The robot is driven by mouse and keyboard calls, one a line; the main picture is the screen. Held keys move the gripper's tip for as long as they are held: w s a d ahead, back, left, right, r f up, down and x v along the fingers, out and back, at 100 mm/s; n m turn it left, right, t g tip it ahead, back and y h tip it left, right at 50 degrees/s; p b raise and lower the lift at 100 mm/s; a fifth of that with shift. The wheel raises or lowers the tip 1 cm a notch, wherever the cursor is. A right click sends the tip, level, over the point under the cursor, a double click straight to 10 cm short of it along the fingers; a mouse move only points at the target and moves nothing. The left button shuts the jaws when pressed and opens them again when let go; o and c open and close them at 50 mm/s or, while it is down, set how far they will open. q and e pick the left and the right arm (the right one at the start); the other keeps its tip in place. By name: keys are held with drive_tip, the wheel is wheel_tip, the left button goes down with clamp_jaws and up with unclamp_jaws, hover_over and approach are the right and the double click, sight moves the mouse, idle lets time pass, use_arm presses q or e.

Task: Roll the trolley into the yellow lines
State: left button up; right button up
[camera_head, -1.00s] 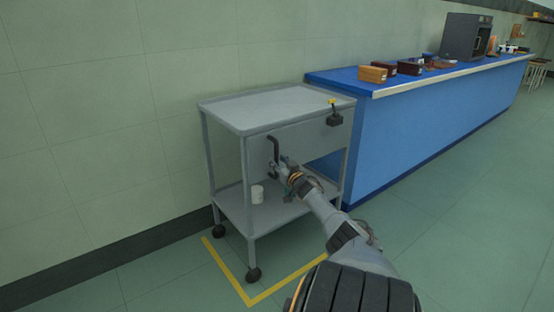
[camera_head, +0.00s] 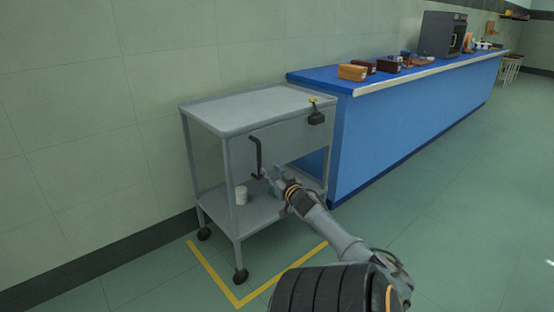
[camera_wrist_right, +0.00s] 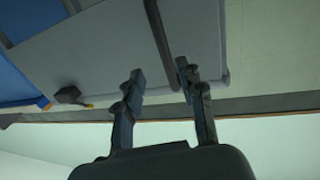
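The grey two-shelf trolley (camera_head: 235,112) stands by the wall. Its two visible wheels rest on the floor inside the yellow lines (camera_head: 213,276), the nearest wheel close to the front corner. The far part of the outline is hidden. A dark bar handle (camera_head: 257,158) is on the trolley's side panel; it also shows in the right wrist view (camera_wrist_right: 158,30). My right gripper (camera_head: 268,178) is open just right of the handle's lower end. In the right wrist view its fingers (camera_wrist_right: 160,80) are spread, with the handle seen between them, not clamped. My left gripper is not in view.
A white cup (camera_head: 241,195) stands on the lower shelf. A black box with a yellow top (camera_head: 316,116) is on the side panel. A long blue bench (camera_head: 400,120) with several items is right of the trolley. Open floor (camera_head: 450,220) lies right.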

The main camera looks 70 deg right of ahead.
drive_tip(key=shift+v, duration=1.65)
